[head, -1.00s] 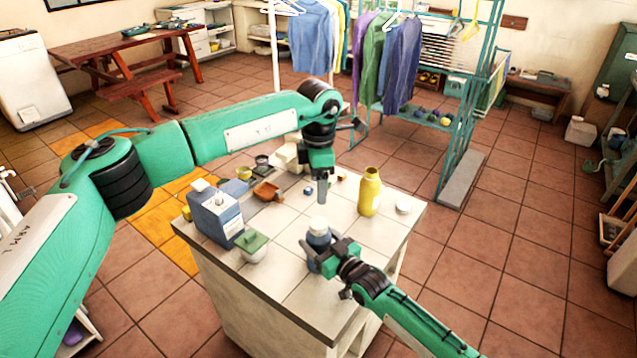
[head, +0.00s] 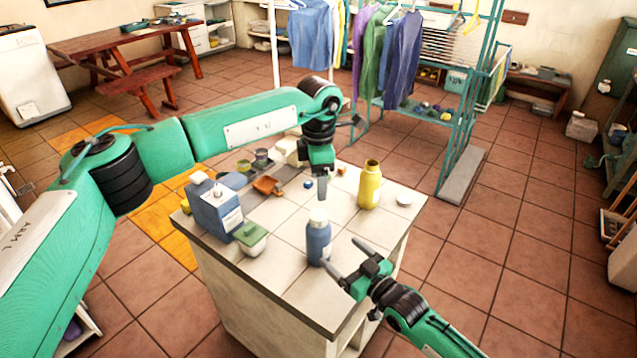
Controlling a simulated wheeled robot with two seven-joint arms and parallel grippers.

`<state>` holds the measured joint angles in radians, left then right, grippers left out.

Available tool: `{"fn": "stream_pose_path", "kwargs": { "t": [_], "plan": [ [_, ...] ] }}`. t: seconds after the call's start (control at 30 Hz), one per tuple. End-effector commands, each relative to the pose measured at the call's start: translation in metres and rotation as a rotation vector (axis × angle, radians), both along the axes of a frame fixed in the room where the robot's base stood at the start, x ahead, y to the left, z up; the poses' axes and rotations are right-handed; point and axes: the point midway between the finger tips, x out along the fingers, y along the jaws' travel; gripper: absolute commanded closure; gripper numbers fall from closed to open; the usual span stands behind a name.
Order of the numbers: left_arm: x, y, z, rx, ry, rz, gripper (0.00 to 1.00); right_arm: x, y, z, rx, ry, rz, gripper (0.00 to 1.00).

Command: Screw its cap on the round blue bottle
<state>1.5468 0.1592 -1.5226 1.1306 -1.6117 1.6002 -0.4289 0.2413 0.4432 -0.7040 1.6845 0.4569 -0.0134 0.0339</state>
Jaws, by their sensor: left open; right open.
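The round blue bottle (head: 318,245) stands upright near the front right of the tiled counter. A white cap (head: 318,217) shows on its top; I cannot tell how tightly it sits. My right gripper (head: 346,262) is open, its fingers spread, just to the right of the bottle and apart from it. My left gripper (head: 322,190) is open and points down above the counter, behind the bottle and higher than its cap. The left gripper holds nothing that I can see.
A square blue container (head: 214,212) and a green-lidded jar (head: 251,240) are at the left.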

Motion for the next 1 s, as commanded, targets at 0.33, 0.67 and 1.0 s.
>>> {"fn": "stream_pose_path", "kwargs": {
  "t": [0.33, 0.67, 1.0],
  "plan": [
    [0.000, 0.000, -0.007, 0.000, 0.000, 0.000, 0.33, -0.029, -0.024, 0.000, -0.001, -0.002, 0.000, 0.15],
    [0.000, 0.000, -0.007, 0.000, 0.000, 0.000, 0.33, -0.030, -0.024, 0.001, -0.001, -0.001, 0.000, 0.15],
    [-0.066, -0.100, -0.054, -0.426, 0.143, -0.030, 0.33, -0.049, -0.017, -0.010, -0.042, 0.077, -0.015, 0.15]
  ]
}}
